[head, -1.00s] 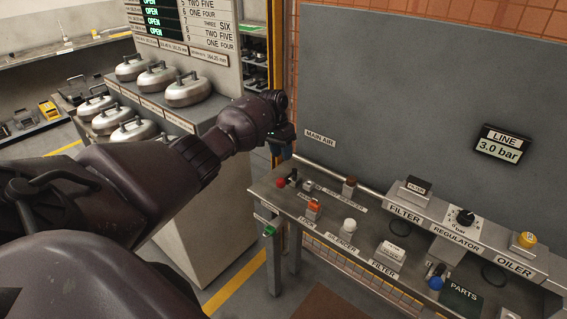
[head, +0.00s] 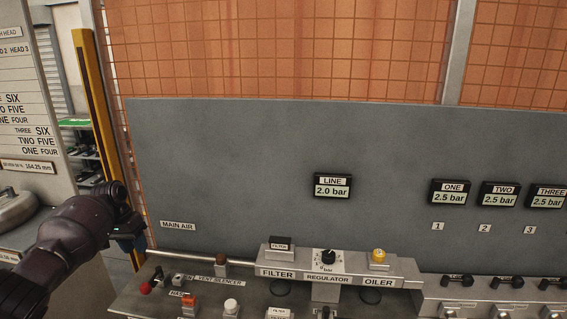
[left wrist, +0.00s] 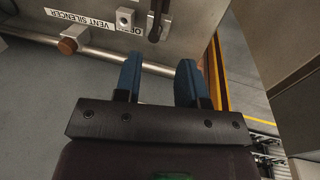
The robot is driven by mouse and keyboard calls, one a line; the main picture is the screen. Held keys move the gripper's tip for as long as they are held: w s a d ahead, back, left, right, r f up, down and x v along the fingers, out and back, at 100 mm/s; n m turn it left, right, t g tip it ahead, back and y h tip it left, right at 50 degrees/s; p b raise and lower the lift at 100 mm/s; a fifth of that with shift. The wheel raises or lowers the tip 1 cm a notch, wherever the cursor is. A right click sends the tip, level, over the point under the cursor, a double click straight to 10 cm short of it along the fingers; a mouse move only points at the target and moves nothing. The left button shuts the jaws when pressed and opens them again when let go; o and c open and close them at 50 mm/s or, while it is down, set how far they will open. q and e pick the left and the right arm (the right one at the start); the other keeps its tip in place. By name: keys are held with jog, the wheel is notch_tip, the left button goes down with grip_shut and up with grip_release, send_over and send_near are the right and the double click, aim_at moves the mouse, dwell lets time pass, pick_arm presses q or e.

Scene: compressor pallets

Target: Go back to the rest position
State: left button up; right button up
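My left arm comes in from the left in the head view. Its gripper (head: 130,236) is over the left end of the bench, near the MAIN AIR label (head: 178,225). In the left wrist view the two blue fingers (left wrist: 160,82) stand apart with nothing between them, so it is open. A dark lever (left wrist: 158,18) and a brown knob (left wrist: 68,46) beside the VENT SILENCER label lie beyond the fingers. My right gripper is not in view.
The bench (head: 215,292) carries a filter (head: 279,247), a regulator dial (head: 327,258) and an oiler (head: 378,260). The LINE display (head: 332,187) reads 2.0 bar. A yellow post (head: 97,105) stands at the left. Displays ONE (head: 450,193), TWO and THREE read 2.5 bar.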

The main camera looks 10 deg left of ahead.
pick_arm(q)
jog(key=w+d+r+m+t+y, duration=0.1)
jog(key=w+d+r+t+y, duration=0.2)
jog(key=w+r+t, duration=0.5)
jog(key=s+d+f+m+t+h, duration=0.1)
jog(key=s+d+f+m+t, duration=0.2)
jog(key=d, duration=0.4)
jog(key=s+d+f+t+h, duration=0.1)
jog(key=s+d+f+t, duration=0.1)
jog(key=s+d+f, duration=0.35)
jog(key=s+d+f+n, duration=0.1)
jog(key=s+f, duration=0.4)
jog(key=s, duration=0.6)
jog(key=s+d+f+n+g+y, duration=0.1)
jog(key=s+d+f, duration=0.2)
jog(key=s, duration=0.9)
jog(key=s+d+f+n, duration=0.1)
jog(key=s+d+f, duration=0.1)
jog(key=s+f, duration=0.7)
jog(key=shift+s+d+g, duration=0.2)
jog(key=shift+s+g, duration=0.2)
jog(key=shift+s, duration=0.8)
